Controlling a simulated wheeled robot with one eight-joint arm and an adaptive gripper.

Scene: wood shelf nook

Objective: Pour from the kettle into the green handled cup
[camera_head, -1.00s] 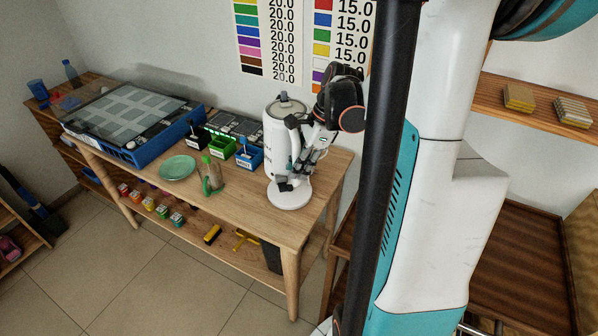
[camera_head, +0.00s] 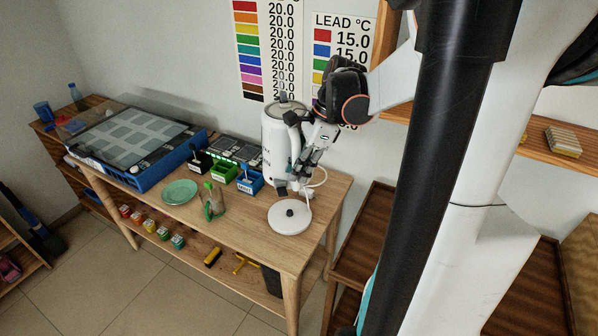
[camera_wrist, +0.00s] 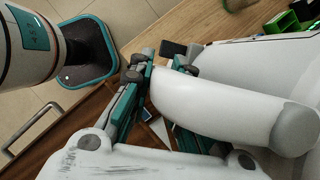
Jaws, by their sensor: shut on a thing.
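The white kettle (camera_head: 274,148) is off its round white base (camera_head: 289,218), held above the back of the wooden table. It looks close to upright. My gripper (camera_head: 305,165) is shut on the kettle's handle at its right side. The wrist view shows the white handle (camera_wrist: 222,108) running between my gripper's fingers (camera_wrist: 160,68). The green handled cup (camera_head: 216,201) stands upright on the table, left of the base and apart from the kettle. Its inside is too small to make out.
A green plate (camera_head: 180,192) lies left of the cup. Black, green (camera_head: 224,172) and blue (camera_head: 250,182) bins stand behind it, near the kettle. A large blue-framed tray (camera_head: 130,165) fills the table's left. The table's front right (camera_head: 275,240) is clear. A white cord rises beside the base.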

